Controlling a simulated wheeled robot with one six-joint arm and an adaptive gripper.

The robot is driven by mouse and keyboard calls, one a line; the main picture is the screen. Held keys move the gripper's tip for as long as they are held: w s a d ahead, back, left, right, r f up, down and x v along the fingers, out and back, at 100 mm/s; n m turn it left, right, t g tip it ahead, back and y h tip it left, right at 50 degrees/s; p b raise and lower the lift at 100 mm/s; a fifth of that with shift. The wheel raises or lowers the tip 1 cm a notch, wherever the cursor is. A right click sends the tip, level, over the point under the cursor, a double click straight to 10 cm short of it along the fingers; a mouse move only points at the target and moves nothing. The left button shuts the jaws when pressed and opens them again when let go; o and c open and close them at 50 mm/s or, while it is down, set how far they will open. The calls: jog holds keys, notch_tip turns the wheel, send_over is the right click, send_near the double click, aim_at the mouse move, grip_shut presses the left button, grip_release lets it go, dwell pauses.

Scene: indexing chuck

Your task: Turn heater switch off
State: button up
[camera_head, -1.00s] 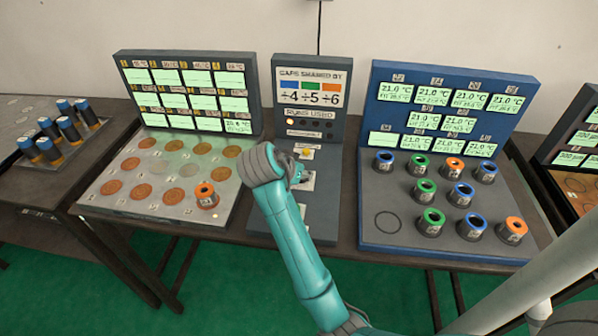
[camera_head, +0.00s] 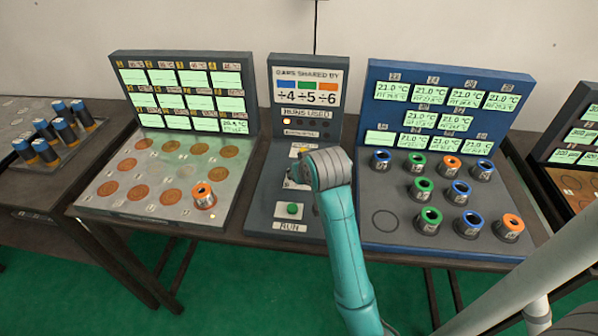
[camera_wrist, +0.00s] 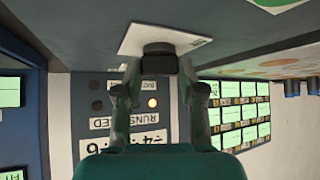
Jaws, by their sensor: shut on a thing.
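In the wrist view my gripper (camera_wrist: 158,66) is shut on a dark knob (camera_wrist: 158,47), the likely heater switch. The knob stands on a white plate (camera_wrist: 190,40) on the grey console, and the fingers hide much of it. The plate's label is too small to read. In the head view my grey wrist covers most of the fingers and the knob; a part of the white plate (camera_head: 291,184) shows just left of it. Whether the switch is on or off cannot be told.
A green button (camera_head: 291,209) marked RUN is in front of the switch. A yellow part (camera_head: 303,149) lies behind it. The left plate (camera_head: 120,203) holds one orange-topped cap (camera_head: 203,195). The right blue station (camera_head: 370,238) holds several coloured caps close to my arm.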

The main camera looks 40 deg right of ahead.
jog(key=shift+n+y, duration=0.4)
jog(key=o, duration=1.1)
jog(key=shift+o, duration=0.2)
jog(key=v, duration=1.2)
jog(key=shift+s+f, duration=0.15)
jog(key=shift+f, duration=0.05)
